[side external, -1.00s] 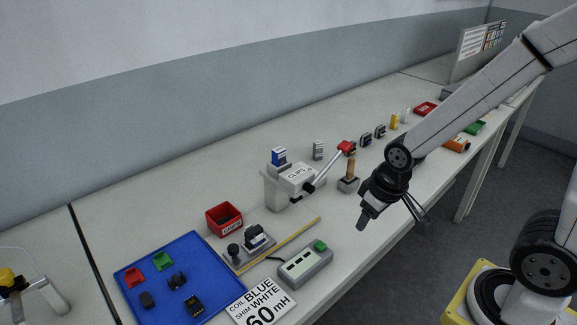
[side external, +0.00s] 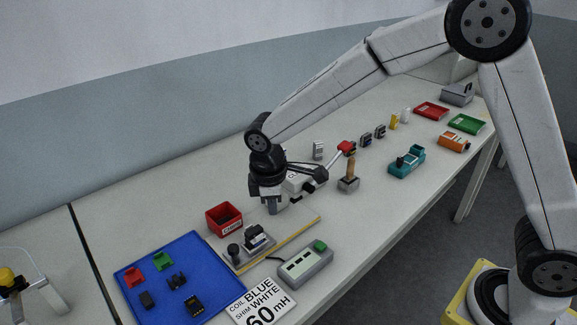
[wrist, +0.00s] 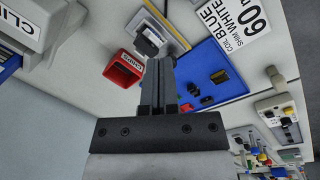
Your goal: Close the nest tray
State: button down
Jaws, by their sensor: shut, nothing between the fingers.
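The nest tray (side external: 243,261) is a small grey plate at the left end of a pale base with a yellow edge (side external: 295,234). It carries a black knob (side external: 233,250) and a dark and white part (side external: 257,237). In the wrist view, the part (wrist: 149,38) shows beyond my fingertips. My gripper (side external: 272,208) points down, shut and empty, over the base's far side, right of the tray and apart from it. Its fingers (wrist: 158,62) lie together in the wrist view and hide some of what is behind them.
A red bin (side external: 224,218) stands close left of my gripper. The CLIPS dispenser (side external: 300,182) with its red-knobbed lever (side external: 346,148) is close behind and right. A blue mat (side external: 215,283) with several small parts lies front left. A grey button box (side external: 306,265) stands in front.

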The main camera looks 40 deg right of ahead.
jog(key=w+a+f+n+h, duration=0.1)
jog(key=a+n, duration=0.3)
jog(key=a, duration=0.5)
jog(key=w+a+f+n+h, duration=0.1)
jog(key=w+a+n+h, duration=0.1)
jog(key=a+n, duration=0.3)
jog(key=w+a, duration=0.1)
jog(key=a, duration=0.3)
jog(key=shift+w+f, duration=0.3)
jog(key=shift+f, duration=0.05)
send_near(230, 260)
jog(key=f, duration=0.1)
jog(key=a+f, duration=0.2)
jog(key=f, duration=0.1)
jog(key=shift+s+a+f, duration=0.1)
jog(key=shift+s+a, duration=0.1)
jog(key=shift+s, duration=0.1)
jog(key=d, duration=0.2)
jog(key=shift+w+d+f, duration=0.15)
jog(key=shift+w+d, duration=0.1)
jog(key=shift+d, duration=0.15)
jog(key=shift+w+d, duration=0.1)
jog(key=shift+d, duration=0.5)
jog(key=shift+d, duration=0.1)
